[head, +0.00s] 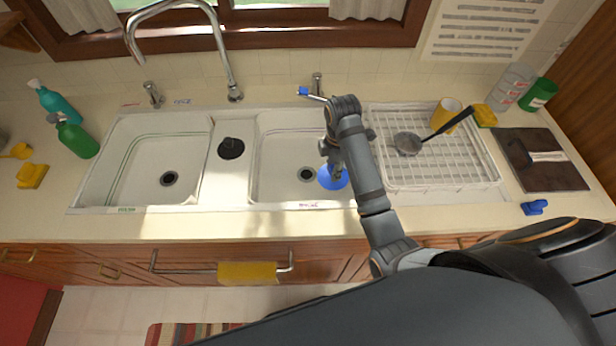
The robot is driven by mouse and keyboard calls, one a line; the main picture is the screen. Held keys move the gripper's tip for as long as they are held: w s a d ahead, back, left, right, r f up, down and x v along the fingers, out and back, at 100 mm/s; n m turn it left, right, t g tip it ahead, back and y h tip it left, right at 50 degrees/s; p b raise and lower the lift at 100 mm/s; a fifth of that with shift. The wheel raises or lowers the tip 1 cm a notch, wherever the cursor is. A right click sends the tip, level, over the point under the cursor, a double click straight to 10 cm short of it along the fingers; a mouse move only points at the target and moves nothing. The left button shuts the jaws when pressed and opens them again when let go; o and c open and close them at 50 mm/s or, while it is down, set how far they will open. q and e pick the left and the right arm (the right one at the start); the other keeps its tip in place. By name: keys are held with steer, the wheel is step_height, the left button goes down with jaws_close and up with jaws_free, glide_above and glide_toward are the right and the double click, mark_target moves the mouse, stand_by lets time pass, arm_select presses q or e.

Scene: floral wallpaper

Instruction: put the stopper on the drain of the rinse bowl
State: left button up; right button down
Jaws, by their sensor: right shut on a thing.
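The double sink has a left bowl (130,185) and a right bowl (275,190), each with a dark drain. The left drain (168,179) and the right drain (306,174) are both uncovered. Small green and red labels on the front rim are too small to read, so I cannot tell by label which is the rinse bowl. My right gripper (336,166) is shut on a blue round stopper (332,179), over the right bowl just right of its drain. Its height above the bowl floor is unclear. A black round stopper (231,148) sits on the divider between the bowls. My left gripper is out of view.
A tall faucet (236,93) stands behind the sink. A white dish rack (440,183) at right holds a ladle (408,143) and a yellow mug (446,113). Green bottles (75,138) stand left. A dark board (545,170) lies far right.

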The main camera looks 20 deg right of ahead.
steer(key=w+a+f+b, duration=0.2)
steer(key=w, duration=0.4)
steer(key=w+a+f+b, duration=0.3)
steer(key=w, duration=0.3)
steer(key=f, duration=0.4)
steer(key=shift+d+f+p, duration=0.3)
steer(key=shift+d, duration=0.05)
steer(key=shift+f, duration=2.35)
steer(key=shift+f, duration=0.15)
steer(key=c, duration=1.1)
jaws_free()
